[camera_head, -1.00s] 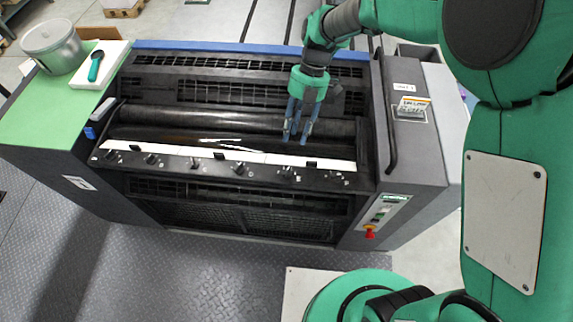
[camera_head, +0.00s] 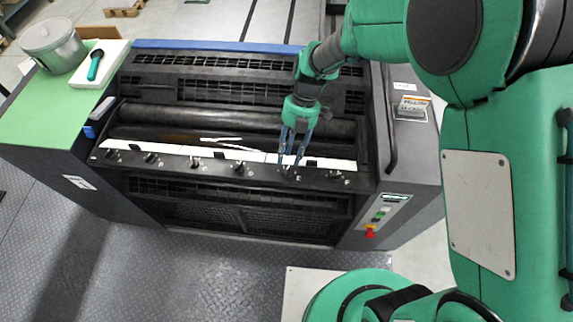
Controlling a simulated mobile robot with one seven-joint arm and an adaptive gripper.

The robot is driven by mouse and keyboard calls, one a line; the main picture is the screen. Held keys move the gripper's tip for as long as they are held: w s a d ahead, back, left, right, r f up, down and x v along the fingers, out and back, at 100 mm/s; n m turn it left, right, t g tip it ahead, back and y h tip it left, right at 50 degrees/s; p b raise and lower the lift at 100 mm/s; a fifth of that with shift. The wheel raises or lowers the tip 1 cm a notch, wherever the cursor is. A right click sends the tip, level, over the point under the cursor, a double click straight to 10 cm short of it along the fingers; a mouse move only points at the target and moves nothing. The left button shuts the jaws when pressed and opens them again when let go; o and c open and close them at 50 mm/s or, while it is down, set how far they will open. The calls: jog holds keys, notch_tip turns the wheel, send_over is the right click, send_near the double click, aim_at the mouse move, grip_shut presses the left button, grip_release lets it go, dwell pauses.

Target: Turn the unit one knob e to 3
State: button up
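The ink unit (camera_head: 240,216) is a black machine with a row of several small dark knobs along its front bar. The fifth knob from the left (camera_head: 288,174), apparently knob e, is partly hidden by my gripper. Its pointer and scale are too small to read. My gripper (camera_head: 290,163) points down at this knob. Its two blue-grey fingers are apart, with their tips at or just above the knob. I cannot tell whether they touch it.
The sixth knob (camera_head: 335,175) is close on the right and the fourth knob (camera_head: 239,168) on the left. A white strip (camera_head: 230,153) runs behind the knobs. A control panel with a red button (camera_head: 370,231) is at lower right. A green-topped side table (camera_head: 35,118) holds a pot (camera_head: 54,46).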

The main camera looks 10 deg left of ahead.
aim_at(286, 169)
jog(key=shift+x, duration=2.45)
grip_shut()
